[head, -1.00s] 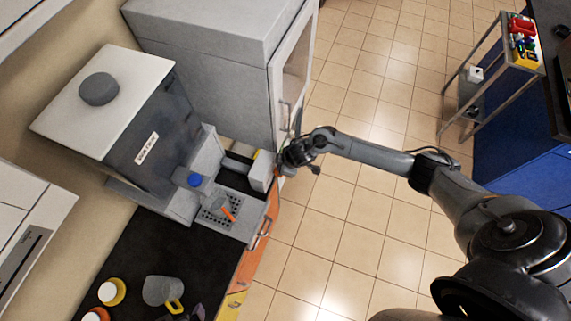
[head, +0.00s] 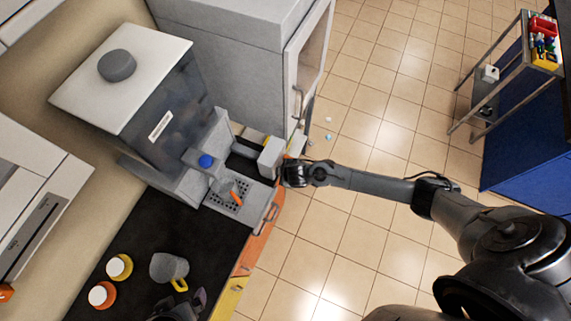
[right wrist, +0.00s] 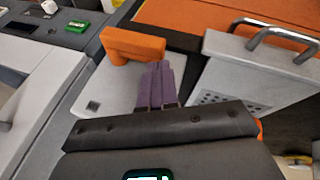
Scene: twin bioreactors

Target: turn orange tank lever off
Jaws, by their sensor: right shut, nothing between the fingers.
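An orange lever (right wrist: 133,45) lies on a light grey panel in the right wrist view. My right gripper (right wrist: 157,68) has purple fingers, pressed together and empty. Their tips lie close to the lever's right end; I cannot tell if they touch it. In the head view my right gripper (head: 283,170) is beside a white box (head: 271,157) at the bench edge, its fingers hidden by the wrist. The machine with the white-topped tank (head: 150,125) has a blue knob (head: 206,160) and a small orange piece (head: 236,198) by its perforated tray. My left gripper (head: 190,303) shows partly at the bottom edge.
A metal handle (right wrist: 275,32) juts out right of the lever. A tall grey cabinet (head: 240,80) stands behind. The tiled floor at right is mostly clear.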

